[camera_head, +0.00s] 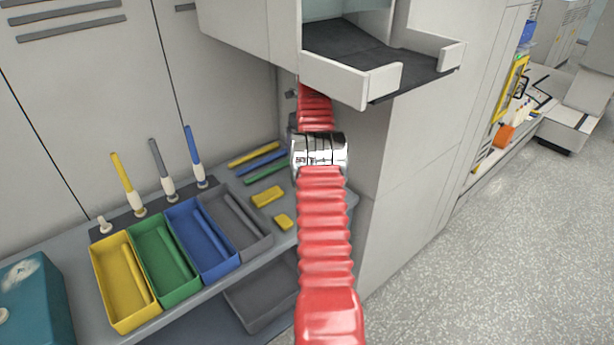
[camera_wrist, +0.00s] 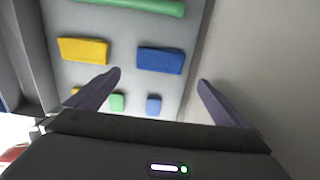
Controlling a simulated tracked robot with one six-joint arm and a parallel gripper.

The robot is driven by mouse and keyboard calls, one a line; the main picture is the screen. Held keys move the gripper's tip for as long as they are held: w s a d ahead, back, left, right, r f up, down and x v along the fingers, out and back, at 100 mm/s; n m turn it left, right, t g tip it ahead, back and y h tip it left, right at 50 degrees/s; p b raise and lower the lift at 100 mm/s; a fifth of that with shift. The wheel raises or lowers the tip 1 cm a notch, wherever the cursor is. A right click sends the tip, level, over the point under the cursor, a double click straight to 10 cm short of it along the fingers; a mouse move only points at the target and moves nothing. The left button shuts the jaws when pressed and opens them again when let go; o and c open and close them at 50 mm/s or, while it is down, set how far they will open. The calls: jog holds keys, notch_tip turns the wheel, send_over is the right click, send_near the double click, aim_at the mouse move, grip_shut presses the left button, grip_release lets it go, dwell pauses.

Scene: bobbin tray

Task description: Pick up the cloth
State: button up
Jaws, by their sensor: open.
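In the wrist view, two flat, textured rectangles that look like folded cloths lie on a grey shelf: a yellow cloth (camera_wrist: 83,50) on the left and a blue cloth (camera_wrist: 161,61) to its right. The blue one shows between my two fingers, beyond the tips; the yellow one is left of the left finger. My gripper (camera_wrist: 159,79) is open, with nothing between its fingers. In the head view, the yellow cloth (camera_head: 268,196) lies right of the trays; my red arm hides the blue one and my gripper.
Small green (camera_wrist: 117,102) and blue (camera_wrist: 153,104) blocks lie nearer my gripper. Yellow (camera_head: 125,283), green (camera_head: 163,262), blue (camera_head: 200,241) and grey (camera_head: 236,219) trays stand left on the shelf (camera_head: 88,318). A cabinet wall (camera_head: 395,200) is close on the right, below an overhanging bin (camera_head: 350,82).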

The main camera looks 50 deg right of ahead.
jog(key=shift+f, duration=2.35)
jog(key=shift+f, duration=2.6)
jog(key=c, duration=0.9)
